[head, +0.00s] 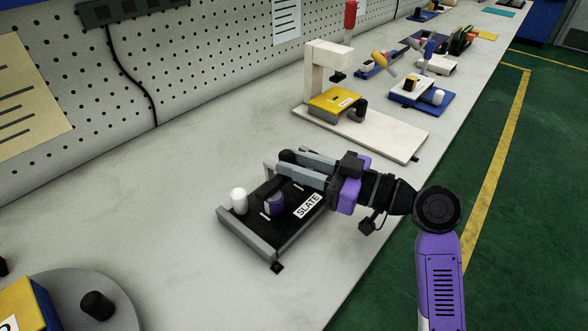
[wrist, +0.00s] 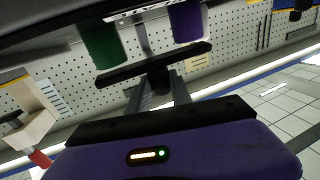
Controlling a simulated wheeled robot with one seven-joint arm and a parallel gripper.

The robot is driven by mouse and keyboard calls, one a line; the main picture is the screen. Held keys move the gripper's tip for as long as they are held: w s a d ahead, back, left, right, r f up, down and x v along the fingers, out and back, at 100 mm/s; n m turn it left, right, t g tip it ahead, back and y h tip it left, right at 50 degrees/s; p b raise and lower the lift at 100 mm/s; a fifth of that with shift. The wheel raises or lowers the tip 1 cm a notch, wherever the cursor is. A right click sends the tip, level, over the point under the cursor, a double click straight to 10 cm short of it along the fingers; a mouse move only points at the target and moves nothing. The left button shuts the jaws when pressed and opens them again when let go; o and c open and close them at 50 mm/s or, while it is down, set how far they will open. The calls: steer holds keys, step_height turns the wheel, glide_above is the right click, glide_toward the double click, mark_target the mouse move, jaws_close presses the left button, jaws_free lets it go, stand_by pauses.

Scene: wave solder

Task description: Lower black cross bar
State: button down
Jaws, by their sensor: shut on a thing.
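The black cross bar (wrist: 155,65) shows in the wrist view, running at a slant just beyond my fingertips. In the head view it is a dark bar (head: 271,187) above the SLATE fixture, partly hidden by my gripper. My gripper (head: 284,162) comes in from the right, with its fingers over the fixture's far side. In the wrist view my gripper (wrist: 158,80) is shut on a black knob-like part of the cross bar. A purple cylinder (head: 275,204) stands under the bar, and a green cylinder (wrist: 101,45) shows in the wrist view.
The black fixture base (head: 283,232) has grey side rails and a white SLATE label. A cream stand with a yellow block (head: 335,101) is behind. A grey round plate (head: 110,291) is at the front left. Bench around the fixture is clear.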

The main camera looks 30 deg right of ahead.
stand_by(0.4)
steer(key=c, duration=1.1)
jaws_free()
steer(key=shift+c, duration=0.2)
steer(key=v, duration=0.8)
steer(key=shift+a+f, duration=0.1)
steer(key=shift+f, duration=0.05)
